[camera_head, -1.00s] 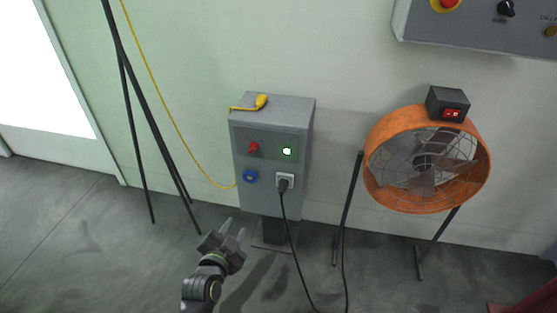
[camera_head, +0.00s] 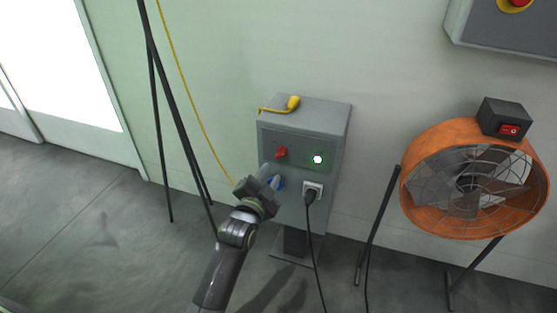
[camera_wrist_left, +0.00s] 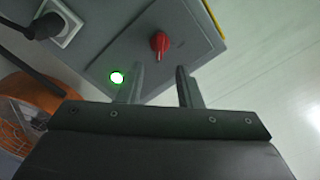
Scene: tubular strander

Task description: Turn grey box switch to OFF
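The grey box (camera_head: 306,112) stands on a post against the wall. Its front panel has a red switch (camera_head: 281,153) and a lit green lamp (camera_head: 318,160). The red switch (camera_wrist_left: 159,43) lies beyond that gap, apart from the fingertips, and the green lamp (camera_wrist_left: 117,78) is beside one finger. My right gripper is not in view.
A black plug (camera_head: 311,193) with a hanging cable sits in the box's white socket. A yellow handle (camera_head: 293,103) lies on top. The orange fan (camera_head: 412,190) stands to the right, and black tripod legs (camera_head: 172,120) stand to the left.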

